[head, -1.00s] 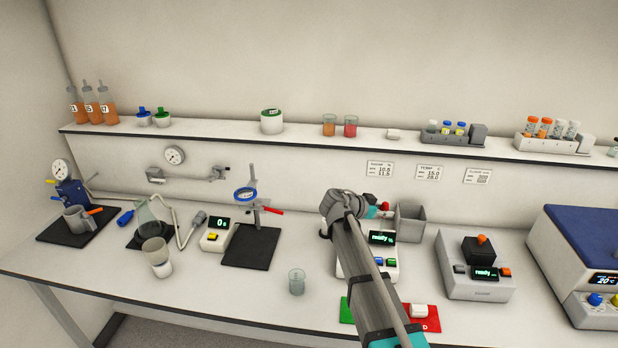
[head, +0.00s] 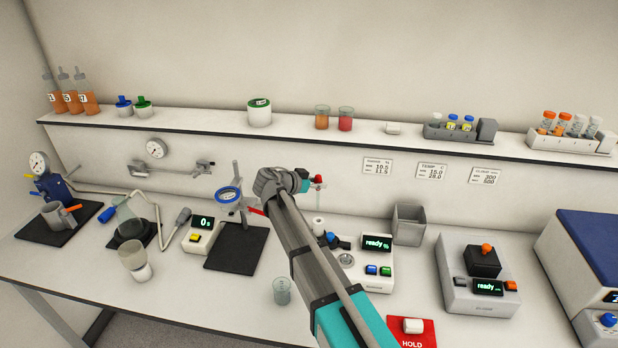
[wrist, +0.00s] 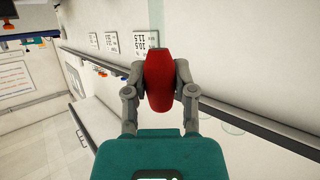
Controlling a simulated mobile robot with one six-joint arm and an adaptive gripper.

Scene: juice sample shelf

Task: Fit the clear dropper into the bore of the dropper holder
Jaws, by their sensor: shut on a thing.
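My gripper (head: 312,181) is shut on the red bulb (wrist: 158,80) of the dropper, which fills the space between the fingers in the wrist view. In the head view the red bulb (head: 318,179) shows at the gripper's right side, with a thin pale stem (head: 319,202) hanging roughly upright below it. A small white upright cylinder (head: 318,226) stands below the stem, left of the ready-display instrument; it may be the dropper holder, but its bore is too small to make out. Whether the stem tip touches it, I cannot tell. The dropper's stem is hidden in the wrist view.
The ready-display instrument (head: 378,243) and a grey open bin (head: 409,225) stand to the right. A blue-clamped stand (head: 229,195) is close on the left. A glass beaker (head: 282,291) stands in front. The shelf (head: 225,123) runs behind, above the gripper.

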